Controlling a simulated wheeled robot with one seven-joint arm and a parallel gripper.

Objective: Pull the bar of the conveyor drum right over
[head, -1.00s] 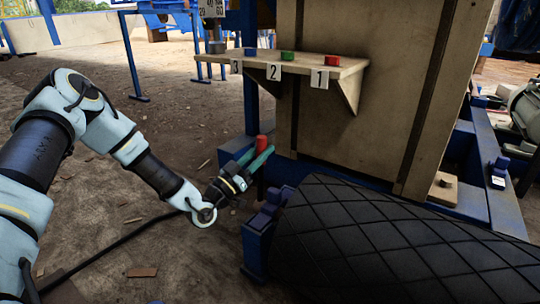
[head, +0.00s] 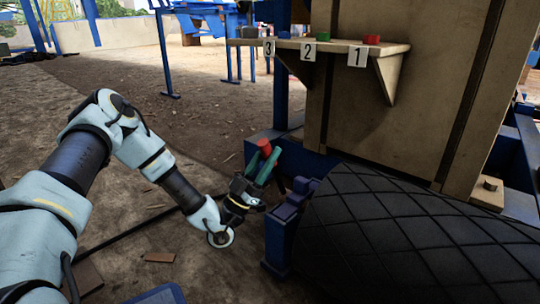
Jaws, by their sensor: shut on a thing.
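The bar has a red grip (head: 264,147) on a dark shaft (head: 279,184). It stands at the left end of the black conveyor drum (head: 400,235), which has a diamond-patterned surface. The bar leans, with its red top toward the left and its lower shaft toward the drum. My gripper (head: 267,166) has teal fingers shut on the bar just below the red grip. The fingers hide part of the shaft, and its lower end is hard to make out beside the blue bracket (head: 281,228).
A wooden shelf (head: 335,48) numbered 3, 2 and 1 carries coloured buttons above the drum. A tan panel (head: 400,110) stands behind the drum. A cable lies on the open dirt floor at left. Blue frame parts stand close around the drum.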

